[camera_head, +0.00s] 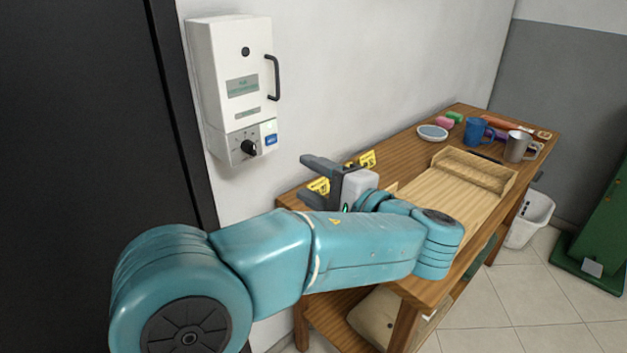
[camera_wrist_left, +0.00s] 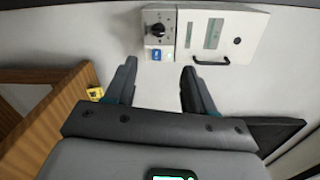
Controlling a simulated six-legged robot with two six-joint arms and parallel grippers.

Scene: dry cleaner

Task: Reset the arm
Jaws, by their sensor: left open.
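My left arm comes in from the left in the head view, teal and bent, reaching across the front of the wooden table. My left gripper (camera_head: 304,176) is dark grey and points left toward the wall, above the table's near end. In the left wrist view my left gripper (camera_wrist_left: 158,66) has its two fingers wide apart, with nothing between them. The white wall box (camera_wrist_left: 205,38) lies beyond the fingertips, apart from them. My right gripper is in neither view.
The white wall box (camera_head: 236,88) has a black handle and knob. The wooden table (camera_head: 405,160) holds a wooden tray (camera_head: 447,202), a blue mug (camera_head: 475,131), a metal mug (camera_head: 516,147) and a small bowl (camera_head: 432,133). A white bin (camera_head: 528,220) stands beyond it.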

